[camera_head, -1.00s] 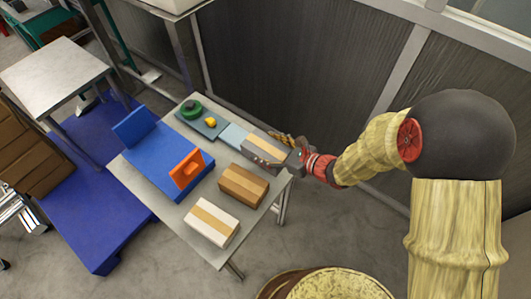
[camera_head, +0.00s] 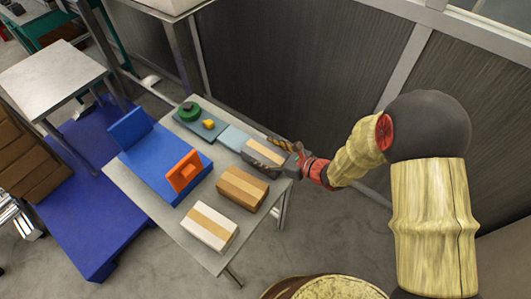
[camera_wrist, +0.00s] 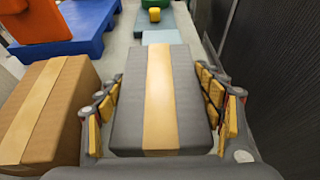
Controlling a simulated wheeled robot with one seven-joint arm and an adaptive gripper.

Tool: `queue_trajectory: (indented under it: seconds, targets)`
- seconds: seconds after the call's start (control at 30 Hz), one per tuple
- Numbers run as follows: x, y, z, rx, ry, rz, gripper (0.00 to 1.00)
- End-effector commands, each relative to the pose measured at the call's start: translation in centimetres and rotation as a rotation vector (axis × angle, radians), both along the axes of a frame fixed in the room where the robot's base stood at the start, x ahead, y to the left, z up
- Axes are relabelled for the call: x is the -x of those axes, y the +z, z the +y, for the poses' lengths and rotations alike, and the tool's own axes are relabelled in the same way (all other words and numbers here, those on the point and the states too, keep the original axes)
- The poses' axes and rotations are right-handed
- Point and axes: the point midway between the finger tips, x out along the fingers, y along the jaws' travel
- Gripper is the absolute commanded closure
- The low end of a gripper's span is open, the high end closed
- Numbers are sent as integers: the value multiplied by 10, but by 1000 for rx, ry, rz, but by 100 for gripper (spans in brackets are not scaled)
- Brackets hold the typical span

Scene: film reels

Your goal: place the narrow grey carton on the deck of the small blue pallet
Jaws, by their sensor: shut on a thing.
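The narrow grey carton (camera_head: 264,153) has a tan tape strip and lies at the right back edge of the table. In the wrist view the carton (camera_wrist: 187,90) fills the middle, between the two fingers. My gripper (camera_head: 281,147) is shut on it from its near end; in the wrist view my gripper (camera_wrist: 160,115) has a finger along each long side. Whether the carton touches the table cannot be told. The small blue pallet (camera_head: 155,170) is at the table's left, with an upright blue panel. An orange piece (camera_head: 184,172) stands on its right part; the left deck is bare.
A brown carton (camera_head: 242,189) lies in front of the grey one, close on its left in the wrist view. A white carton (camera_head: 209,227) is at the front. A light blue plate (camera_head: 234,138) and a dark tray (camera_head: 203,121) with green and yellow pieces lie behind. A wall runs behind the table.

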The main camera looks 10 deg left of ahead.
Motion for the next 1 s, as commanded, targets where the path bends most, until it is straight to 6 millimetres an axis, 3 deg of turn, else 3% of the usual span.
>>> queue_trajectory:
  seconds: [0.03,0.07,0.3,0.77,1.0]
  targets:
    - [0,-2,0,-1,0,-1,70]
    - [0,-2,0,0,0,0,31]
    - [0,-2,0,0,0,1,18]
    - [0,2,0,0,0,1,14]
    - [12,18,-33,0,-6,1,14]
